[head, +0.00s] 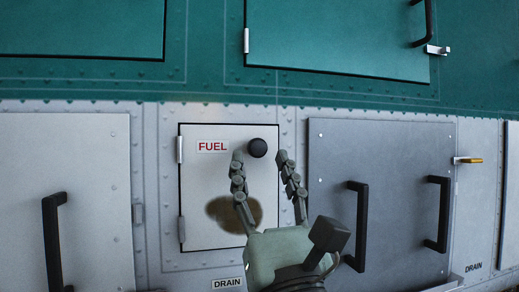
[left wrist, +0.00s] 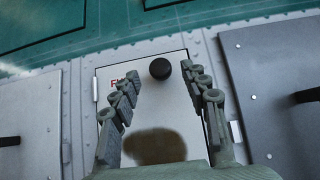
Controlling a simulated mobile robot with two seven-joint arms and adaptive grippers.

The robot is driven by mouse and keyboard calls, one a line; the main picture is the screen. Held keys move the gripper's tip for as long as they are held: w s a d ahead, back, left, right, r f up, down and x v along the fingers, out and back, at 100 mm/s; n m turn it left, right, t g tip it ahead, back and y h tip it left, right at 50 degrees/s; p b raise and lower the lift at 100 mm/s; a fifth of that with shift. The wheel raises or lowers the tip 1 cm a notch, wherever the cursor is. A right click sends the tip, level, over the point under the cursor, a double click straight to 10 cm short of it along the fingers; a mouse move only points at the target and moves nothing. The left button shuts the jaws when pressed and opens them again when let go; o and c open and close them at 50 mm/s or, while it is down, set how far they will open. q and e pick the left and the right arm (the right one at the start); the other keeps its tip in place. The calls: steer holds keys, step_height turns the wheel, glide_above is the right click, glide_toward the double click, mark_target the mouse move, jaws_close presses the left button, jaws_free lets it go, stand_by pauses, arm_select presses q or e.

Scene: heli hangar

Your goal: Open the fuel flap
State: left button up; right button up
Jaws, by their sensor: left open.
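The fuel flap (head: 212,178) is a light grey panel with a red FUEL label (head: 213,147), hinges on its left edge and a dark stain low down. It looks shut. Its round black knob (head: 258,148) is at the upper right. My left gripper (head: 262,158) is open in front of the flap, its fingertips either side of the knob in the picture. In the left wrist view the knob (left wrist: 160,69) shows just beyond and between the open fingers (left wrist: 162,80). I cannot tell that anything touches it. My right gripper is not in view.
A darker grey panel (head: 400,150) with two black handles is right of the flap. A light grey panel (head: 90,160) with a black handle is on the left. Teal panels (head: 330,40) are above. DRAIN labels (head: 227,283) are below.

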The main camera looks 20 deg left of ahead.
arm_select(q)
steer(key=shift+x, duration=1.35)
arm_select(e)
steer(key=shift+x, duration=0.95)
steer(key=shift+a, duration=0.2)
arm_select(q)
jaws_close()
